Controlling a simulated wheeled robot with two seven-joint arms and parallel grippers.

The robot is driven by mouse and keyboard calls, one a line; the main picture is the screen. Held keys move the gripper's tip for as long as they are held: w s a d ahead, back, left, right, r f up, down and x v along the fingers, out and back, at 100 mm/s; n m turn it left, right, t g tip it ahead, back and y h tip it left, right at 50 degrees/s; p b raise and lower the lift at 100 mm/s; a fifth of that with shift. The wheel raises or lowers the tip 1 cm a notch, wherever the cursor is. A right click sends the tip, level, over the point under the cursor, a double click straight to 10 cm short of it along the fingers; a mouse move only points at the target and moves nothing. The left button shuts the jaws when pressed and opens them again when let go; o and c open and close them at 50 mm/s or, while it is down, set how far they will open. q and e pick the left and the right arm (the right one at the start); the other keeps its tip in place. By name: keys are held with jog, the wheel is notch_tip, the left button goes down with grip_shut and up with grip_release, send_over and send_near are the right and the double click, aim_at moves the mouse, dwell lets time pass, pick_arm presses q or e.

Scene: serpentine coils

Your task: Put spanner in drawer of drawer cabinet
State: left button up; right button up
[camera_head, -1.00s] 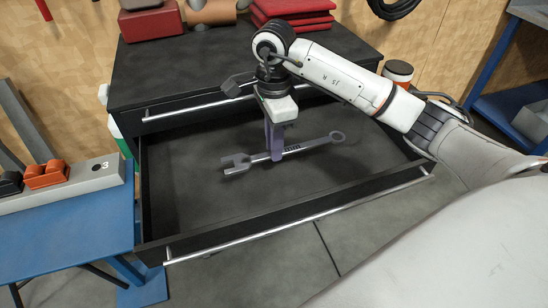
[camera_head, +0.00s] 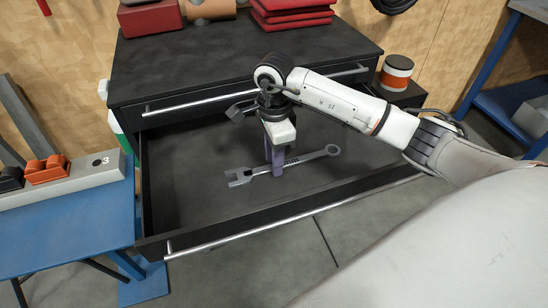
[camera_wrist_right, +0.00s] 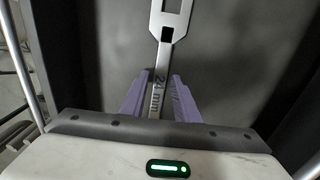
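The grey spanner (camera_head: 297,160) is low inside the open drawer (camera_head: 205,190) of the black drawer cabinet (camera_head: 230,70). Its open-jaw end points left and its ring end points right. In the right wrist view, the purple fingers (camera_wrist_right: 161,88) flank the handle, and the spanner (camera_wrist_right: 168,50) shows a "24 mm" mark. I cannot tell if the spanner touches the drawer floor. My left gripper is out of view.
The drawer's front wall with its handle bar (camera_head: 300,215) lies nearest me. A closed drawer's handle bar (camera_head: 220,102) is behind my right gripper. A blue table (camera_head: 70,230) stands at left. The drawer floor around the spanner is clear.

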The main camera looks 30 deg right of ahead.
jog(key=shift+o, duration=0.5)
jog(key=shift+r, duration=0.1)
jog(key=shift+r, duration=0.25)
notch_tip(320, 180, up, 12)
jog(key=shift+b, duration=0.4)
jog(key=shift+f, duration=0.15)
